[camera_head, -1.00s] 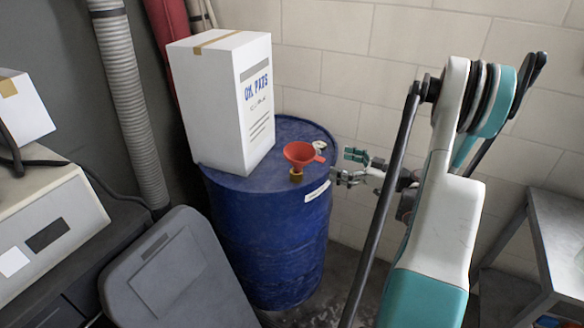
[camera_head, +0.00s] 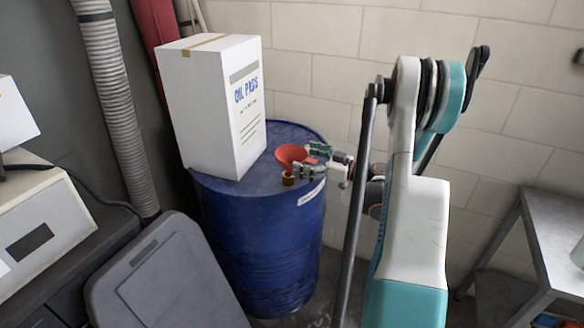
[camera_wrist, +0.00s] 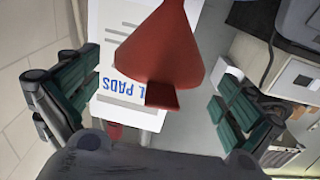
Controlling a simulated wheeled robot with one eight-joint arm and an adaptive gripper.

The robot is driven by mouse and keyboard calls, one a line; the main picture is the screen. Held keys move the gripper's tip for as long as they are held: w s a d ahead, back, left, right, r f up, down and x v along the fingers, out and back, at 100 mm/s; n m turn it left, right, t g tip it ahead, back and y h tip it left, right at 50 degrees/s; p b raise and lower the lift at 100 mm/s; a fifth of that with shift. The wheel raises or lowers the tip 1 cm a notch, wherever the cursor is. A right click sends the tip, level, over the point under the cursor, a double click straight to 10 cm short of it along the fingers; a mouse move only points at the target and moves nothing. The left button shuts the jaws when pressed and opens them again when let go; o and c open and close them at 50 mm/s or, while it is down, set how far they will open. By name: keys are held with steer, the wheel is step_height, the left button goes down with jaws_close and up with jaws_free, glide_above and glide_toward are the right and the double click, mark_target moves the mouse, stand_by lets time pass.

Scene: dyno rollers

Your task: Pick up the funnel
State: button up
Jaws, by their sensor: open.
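The red funnel (camera_head: 291,156) stands upright on the blue drum (camera_head: 262,250), with its lower end at a brass-coloured fitting (camera_head: 288,179). My gripper (camera_head: 308,161) reaches in from the right at the funnel's height, its fingers close around the funnel. In the wrist view the funnel (camera_wrist: 162,48) lies between the two open green-padded fingers of my gripper (camera_wrist: 160,102), with clear gaps on both sides. Its tab points toward the palm. I cannot tell whether anything touches it.
A white oil pads box (camera_head: 215,105) stands on the drum just left of the funnel. A grey lidded bin (camera_head: 165,275) is in front at left. A metal table (camera_head: 550,215) is at right. A tiled wall (camera_head: 320,40) is behind.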

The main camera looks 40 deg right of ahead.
mark_target(296, 155)
steer(key=x, duration=0.3)
steer(key=shift+w+b, duration=0.1)
steer(key=shift+b, duration=0.3)
steer(key=c, duration=0.9)
